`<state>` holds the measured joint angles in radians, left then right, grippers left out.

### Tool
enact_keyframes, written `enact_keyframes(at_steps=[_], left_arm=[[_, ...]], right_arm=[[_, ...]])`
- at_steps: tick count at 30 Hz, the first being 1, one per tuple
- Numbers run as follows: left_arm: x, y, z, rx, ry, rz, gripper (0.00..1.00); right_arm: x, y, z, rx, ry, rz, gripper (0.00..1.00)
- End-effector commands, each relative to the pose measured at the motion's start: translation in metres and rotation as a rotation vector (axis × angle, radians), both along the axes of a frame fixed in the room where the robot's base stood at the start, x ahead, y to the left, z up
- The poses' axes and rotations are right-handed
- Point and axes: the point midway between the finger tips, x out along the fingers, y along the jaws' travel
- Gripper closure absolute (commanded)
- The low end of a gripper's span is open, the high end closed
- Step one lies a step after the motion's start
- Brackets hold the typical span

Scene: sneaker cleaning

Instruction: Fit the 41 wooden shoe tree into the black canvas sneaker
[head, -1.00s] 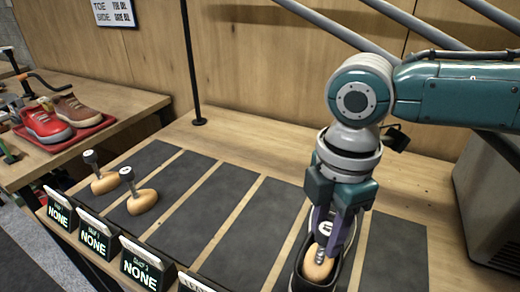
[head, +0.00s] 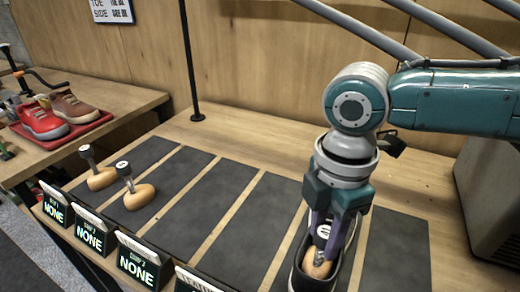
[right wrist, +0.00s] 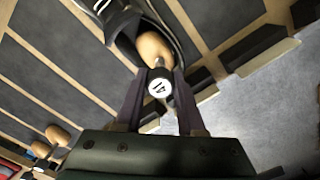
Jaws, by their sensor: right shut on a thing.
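The 41 wooden shoe tree (head: 317,264) has a pale wooden body and a knob marked 41, which shows clearly in the right wrist view (right wrist: 158,88). My right gripper (head: 332,232) is shut on its knob end from above. The wooden body lies within the opening of the black canvas sneaker (head: 302,277), which also shows in the right wrist view (right wrist: 127,32). How deep the toe end reaches inside is hidden. The sneaker stands on a dark mat near the front edge of the bench. My left gripper is not in view.
Two other wooden shoe trees (head: 140,196) (head: 101,179) with upright knobs stand on the left mats. Signs reading NONE (head: 90,237) line the front edge. A red tray (head: 62,136) with a red and a brown shoe is on the left bench. The middle mats are bare.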

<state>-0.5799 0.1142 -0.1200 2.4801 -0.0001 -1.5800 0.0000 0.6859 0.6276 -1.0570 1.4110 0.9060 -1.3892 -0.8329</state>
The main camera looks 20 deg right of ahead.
Motion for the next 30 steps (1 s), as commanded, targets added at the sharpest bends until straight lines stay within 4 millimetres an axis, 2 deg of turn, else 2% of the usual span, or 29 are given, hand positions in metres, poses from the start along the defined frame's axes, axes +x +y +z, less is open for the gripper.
enact_keyframes(at_steps=[8,9,17,26,30], left_arm=[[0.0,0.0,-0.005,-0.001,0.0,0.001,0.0],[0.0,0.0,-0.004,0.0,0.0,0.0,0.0],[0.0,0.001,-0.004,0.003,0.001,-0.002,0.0],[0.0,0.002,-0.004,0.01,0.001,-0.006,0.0],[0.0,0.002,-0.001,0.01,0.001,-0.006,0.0]], right_arm=[[0.0,0.0,-0.008,0.001,0.0,0.0,1.0],[0.0,0.0,-0.006,0.001,-0.001,0.0,0.57],[0.0,0.0,-0.006,0.001,-0.001,0.0,0.28],[0.0,0.0,-0.004,0.0,-0.001,0.0,0.27],[0.001,0.0,0.014,0.002,-0.004,0.001,0.27]])
